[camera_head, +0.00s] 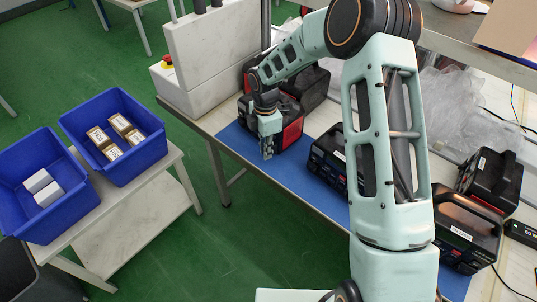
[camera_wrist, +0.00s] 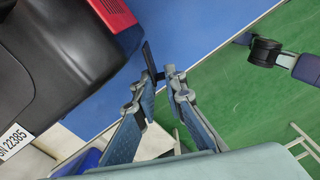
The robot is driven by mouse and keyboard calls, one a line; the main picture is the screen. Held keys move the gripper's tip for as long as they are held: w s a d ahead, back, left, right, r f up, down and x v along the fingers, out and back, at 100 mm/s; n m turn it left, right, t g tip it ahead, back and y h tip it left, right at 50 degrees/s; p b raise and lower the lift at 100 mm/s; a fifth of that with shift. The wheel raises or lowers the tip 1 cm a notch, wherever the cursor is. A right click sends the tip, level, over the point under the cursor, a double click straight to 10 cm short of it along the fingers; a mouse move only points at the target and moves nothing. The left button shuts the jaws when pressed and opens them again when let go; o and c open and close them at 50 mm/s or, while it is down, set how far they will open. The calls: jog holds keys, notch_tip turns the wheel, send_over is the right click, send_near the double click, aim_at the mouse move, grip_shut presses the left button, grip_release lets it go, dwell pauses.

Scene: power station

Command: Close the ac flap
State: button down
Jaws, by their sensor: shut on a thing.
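A black and red power station (camera_head: 291,131) stands on the blue mat, just behind my gripper in the head view. In the wrist view its dark casing (camera_wrist: 60,55) fills the left side, with a red part at the top and a white label. My gripper (camera_head: 267,155) points down beside its front side. In the wrist view my gripper's fingertips (camera_wrist: 160,76) are close together on a thin black piece (camera_wrist: 147,56). This piece looks like the flap, but I cannot see clearly where it joins the casing.
More power stations stand on the table, one (camera_head: 328,158) to the right on the blue mat (camera_head: 240,141). A white-grey machine (camera_head: 213,60) stands at the table's left end. Two blue bins (camera_head: 75,205) (camera_head: 146,172) with small boxes sit on a lower side table. Green floor shows between the tables.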

jog(key=m, duration=0.1)
jog(key=w+m+b, duration=0.1)
jog(key=m, duration=0.1)
jog(key=m+b, duration=0.1)
jog(key=shift+w+a+f+m, duration=0.1)
jog(key=shift+w+a+m, duration=0.15)
jog(key=shift+a+m, duration=0.1)
jog(key=shift+w+a+m+b, duration=0.1)
jog(key=shift+w+m+b, duration=0.2)
jog(key=shift+m, duration=0.55)
jog(key=shift+w+m+b, duration=0.2)
jog(key=shift+w+m, duration=0.1)
jog(key=shift+m, duration=0.5)
jog(key=c, duration=2)
grip_release()
jog(key=shift+c, duration=0.2)
jog(key=shift+w, duration=0.1)
jog(key=shift+r, duration=0.2)
